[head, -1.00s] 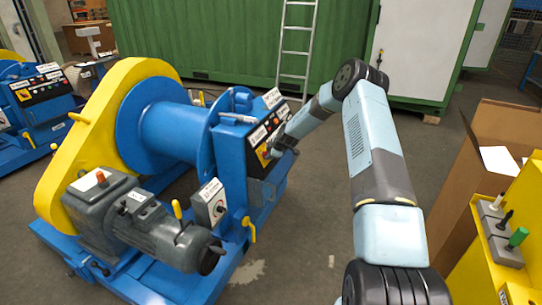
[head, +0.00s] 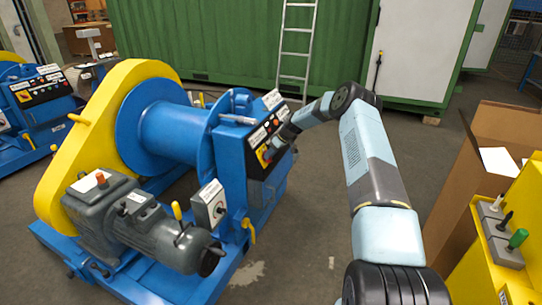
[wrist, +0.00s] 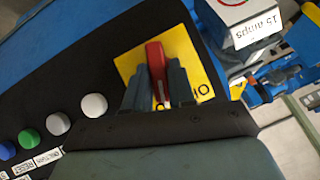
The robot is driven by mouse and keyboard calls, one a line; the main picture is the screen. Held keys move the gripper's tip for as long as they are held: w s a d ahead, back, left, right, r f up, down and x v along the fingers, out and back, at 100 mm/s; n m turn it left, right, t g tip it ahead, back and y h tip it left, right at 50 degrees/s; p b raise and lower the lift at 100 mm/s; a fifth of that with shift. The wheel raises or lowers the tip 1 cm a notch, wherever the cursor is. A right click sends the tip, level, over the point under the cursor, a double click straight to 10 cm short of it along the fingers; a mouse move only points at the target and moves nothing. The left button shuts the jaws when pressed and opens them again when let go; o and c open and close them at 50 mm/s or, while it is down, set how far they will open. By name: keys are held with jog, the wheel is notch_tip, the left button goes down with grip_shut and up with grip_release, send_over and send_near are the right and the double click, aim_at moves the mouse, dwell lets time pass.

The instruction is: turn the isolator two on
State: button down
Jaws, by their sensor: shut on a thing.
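The isolator is a red handle (wrist: 155,58) on a yellow square plate (wrist: 190,47), on the black control panel (wrist: 92,55) of the blue winch. My gripper (wrist: 157,88) is shut on the red handle, one dark finger on each side of it. The handle points roughly up and down in the wrist view. The plate's printed letters are partly covered by my fingers. In the head view my gripper (head: 269,153) is at the panel's front, and the yellow plate (head: 261,157) is partly hidden behind it. I cannot read which isolator number this is.
White, grey, blue and green buttons (wrist: 59,123) line the panel beside the isolator. A grey box (head: 208,206) with a dark knob is on the winch frame. A second blue winch with a similar panel (head: 42,88) is at the left. A yellow console (head: 490,245) is at right.

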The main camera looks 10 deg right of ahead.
jog(key=m+y, duration=0.1)
jog(key=m+g, duration=0.1)
jog(key=m+y, duration=0.1)
jog(key=m, duration=0.1)
jog(key=shift+w+d+f+g+y, duration=0.1)
jog(key=shift+d+f+g+y, duration=0.05)
jog(key=shift+f+g+y, duration=0.2)
jog(key=shift+r, duration=0.1)
dwell(0.4)
jog(key=c, duration=1)
grip_release()
jog(key=shift+c, duration=0.2)
jog(key=shift+w+d+r, duration=0.1)
jog(key=shift+d+r, duration=0.05)
jog(key=v, duration=1.3)
jog(key=shift+d, duration=0.2)
jog(key=shift+r, duration=0.1)
